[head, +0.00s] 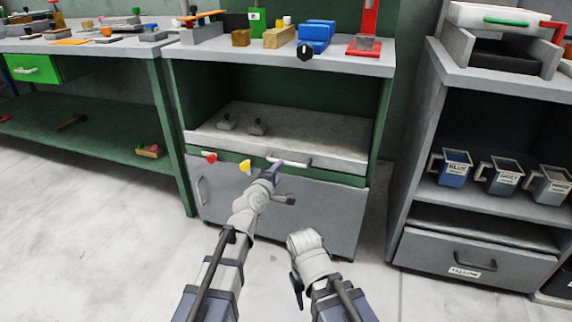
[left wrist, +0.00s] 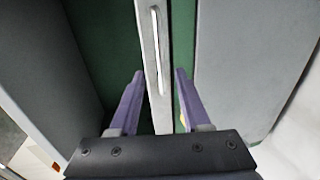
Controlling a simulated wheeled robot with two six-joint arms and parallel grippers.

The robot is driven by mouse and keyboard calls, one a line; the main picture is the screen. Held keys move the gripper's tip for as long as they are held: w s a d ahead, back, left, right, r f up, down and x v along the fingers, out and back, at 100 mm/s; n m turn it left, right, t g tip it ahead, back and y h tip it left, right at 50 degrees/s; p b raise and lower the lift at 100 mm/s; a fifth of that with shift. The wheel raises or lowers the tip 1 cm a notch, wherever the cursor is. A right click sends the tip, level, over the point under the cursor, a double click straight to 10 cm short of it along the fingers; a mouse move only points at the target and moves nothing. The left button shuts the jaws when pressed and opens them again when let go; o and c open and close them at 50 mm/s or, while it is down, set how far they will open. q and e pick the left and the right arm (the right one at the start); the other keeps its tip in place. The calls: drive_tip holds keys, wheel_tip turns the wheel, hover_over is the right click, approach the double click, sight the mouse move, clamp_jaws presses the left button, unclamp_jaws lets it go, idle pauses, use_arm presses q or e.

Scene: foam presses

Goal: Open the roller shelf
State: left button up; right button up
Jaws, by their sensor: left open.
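The roller shelf (head: 318,141) is a grey slab in the green cabinet, with a pale bar handle (head: 295,163) on its front edge. Two small grey items sit on its top. In the left wrist view, the shelf's front edge runs upright with the bar handle (left wrist: 155,45) on it. My left gripper (head: 277,170) is at the left part of the handle; its open purple fingers (left wrist: 159,74) show on either side of the front edge and handle in the wrist view. Contact cannot be told. My right wrist shows at lower centre, but its fingers cannot be made out.
Below the shelf is a grey front panel (head: 315,215). A red knob (head: 209,157) and a yellow one (head: 245,166) sit left of the handle. The worktop (head: 225,58) holds blue blocks and a red press. A right-hand rack (head: 425,150) holds labelled jugs. The floor is clear.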

sight(286, 163)
use_arm(q)
drive_tip(key=shift+b+x, duration=0.8)
drive_tip(key=shift+x, duration=3.15)
clamp_jaws()
